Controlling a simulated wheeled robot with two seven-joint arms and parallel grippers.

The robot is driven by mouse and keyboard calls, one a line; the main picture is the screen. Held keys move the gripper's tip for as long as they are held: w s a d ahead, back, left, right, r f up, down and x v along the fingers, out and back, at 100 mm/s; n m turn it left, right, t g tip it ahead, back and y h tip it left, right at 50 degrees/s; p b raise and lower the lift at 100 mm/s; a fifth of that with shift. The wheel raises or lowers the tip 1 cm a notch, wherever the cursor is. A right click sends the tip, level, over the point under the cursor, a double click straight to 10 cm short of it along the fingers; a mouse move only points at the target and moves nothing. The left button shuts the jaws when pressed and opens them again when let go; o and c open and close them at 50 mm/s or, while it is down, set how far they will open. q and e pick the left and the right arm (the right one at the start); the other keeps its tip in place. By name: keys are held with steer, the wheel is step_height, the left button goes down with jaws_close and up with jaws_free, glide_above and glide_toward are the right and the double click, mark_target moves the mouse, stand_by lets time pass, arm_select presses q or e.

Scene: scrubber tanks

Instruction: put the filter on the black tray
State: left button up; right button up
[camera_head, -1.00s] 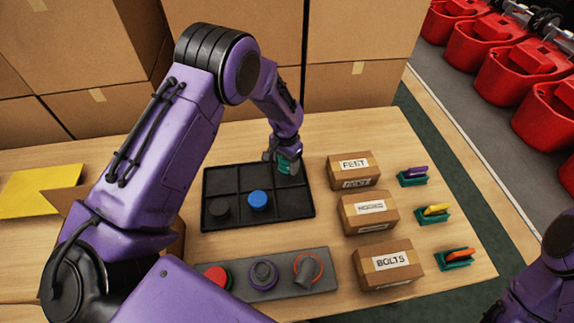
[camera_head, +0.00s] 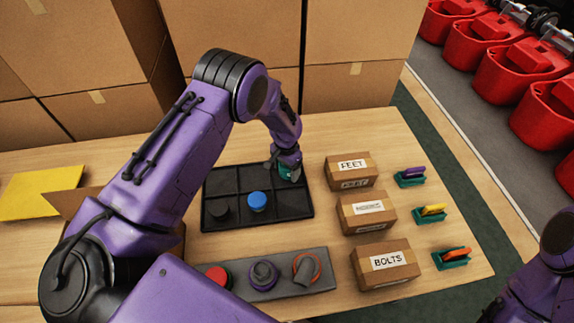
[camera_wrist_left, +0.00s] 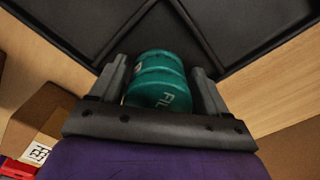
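The filter (camera_wrist_left: 160,80) is a teal-green cylinder with partly visible lettering, "FIL". It sits between the two fingers of my left gripper (camera_wrist_left: 162,85), which look closed against its sides. In the head view the filter (camera_head: 288,175) and left gripper (camera_head: 286,164) are at the back right compartment of the black tray (camera_head: 262,214). I cannot tell whether the filter touches the tray floor. The divided tray also shows in the wrist view (camera_wrist_left: 255,25). My right gripper is out of view.
A grey holder (camera_head: 283,281) with red, purple-ringed and orange-ringed pieces lies in front of the tray. Small boxes labelled FEET (camera_head: 352,172) and BOLTS (camera_head: 385,264), with another between, stand to the right. Large cartons (camera_head: 353,50) stand behind the table.

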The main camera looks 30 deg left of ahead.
arm_select(q)
steer(key=shift+r, duration=0.6)
step_height(320, 180, up, 11)
steer(key=shift+r+b, duration=0.1)
steer(key=shift+b, duration=1.05)
steer(key=shift+d, duration=0.1)
